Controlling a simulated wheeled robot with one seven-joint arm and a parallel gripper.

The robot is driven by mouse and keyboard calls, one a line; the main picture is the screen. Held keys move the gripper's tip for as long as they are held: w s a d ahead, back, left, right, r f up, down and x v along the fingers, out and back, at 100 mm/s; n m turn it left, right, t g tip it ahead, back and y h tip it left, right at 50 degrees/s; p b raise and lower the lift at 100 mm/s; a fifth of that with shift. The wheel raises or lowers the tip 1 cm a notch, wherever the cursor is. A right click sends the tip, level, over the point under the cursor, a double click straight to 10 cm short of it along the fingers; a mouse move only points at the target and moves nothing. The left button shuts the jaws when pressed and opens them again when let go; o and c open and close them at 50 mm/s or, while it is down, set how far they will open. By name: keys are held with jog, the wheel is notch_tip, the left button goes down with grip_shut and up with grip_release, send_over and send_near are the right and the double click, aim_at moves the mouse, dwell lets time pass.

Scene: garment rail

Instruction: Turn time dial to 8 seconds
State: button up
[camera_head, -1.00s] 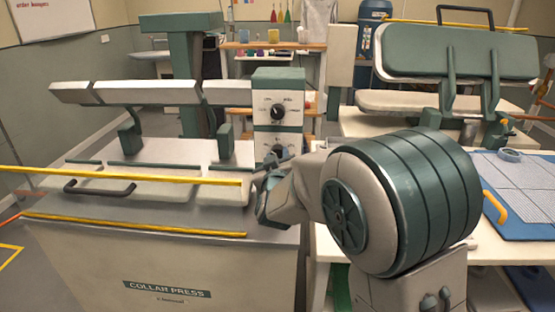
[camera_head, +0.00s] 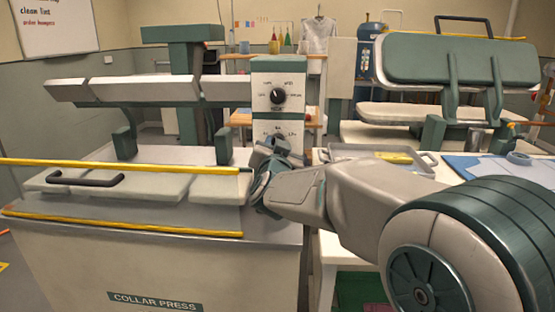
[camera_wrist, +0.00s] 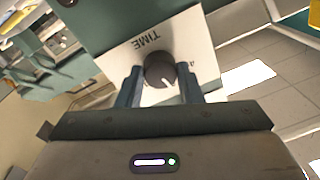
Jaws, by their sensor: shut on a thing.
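The time dial (camera_wrist: 160,72) is a dark round knob with a white pointer line, on a white plate lettered TIME (camera_wrist: 146,36) in the wrist view. The pointer aims toward the lower right of that view, and most scale marks are hidden. My gripper (camera_wrist: 165,88) has one finger on each side of the knob and is shut on it. In the head view my gripper (camera_head: 268,152) is at the lower part of the control box (camera_head: 262,112), and covers part of the lower dial (camera_head: 279,140). A separate upper dial (camera_head: 277,96) sits above it, clear of my gripper.
The collar press (camera_head: 150,265) stands left and in front, with yellow bars (camera_head: 120,166) and a black handle (camera_head: 86,180). A metal tray (camera_head: 370,153) lies on the right table. Another press (camera_head: 455,60) stands behind it.

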jog(key=shift+m+b, duration=0.85)
jog(key=shift+m, duration=0.35)
jog(key=o, duration=1)
jog(key=s, duration=1.4)
jog(key=shift+f, duration=0.4)
jog(key=shift+w, duration=0.1)
